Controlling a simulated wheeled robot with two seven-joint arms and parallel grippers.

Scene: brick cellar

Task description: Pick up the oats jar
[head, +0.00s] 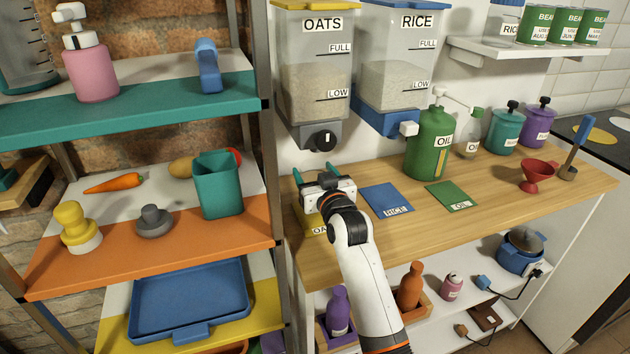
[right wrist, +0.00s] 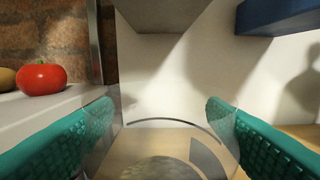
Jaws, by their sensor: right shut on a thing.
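The oats jar (right wrist: 160,150) is a clear round vessel at the bottom of the right wrist view, with its curved rim showing and a little greyish stuff low inside. My right gripper (head: 315,174) has its teal fingers on both sides of the jar and is shut on it. In the head view the jar is hidden by my gripper and wrist. The gripper is at the left end of the wooden counter, over the yellow oats mat (head: 309,219), which my arm partly covers. My left gripper is not in view.
The oats dispenser (head: 315,80) hangs above the gripper, with the rice dispenser (head: 398,75) beside it. A blue rice mat (head: 386,200), a green oil mat (head: 451,196) and a green oil bottle (head: 430,143) are to the right. A shelf post (head: 272,150) stands close left.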

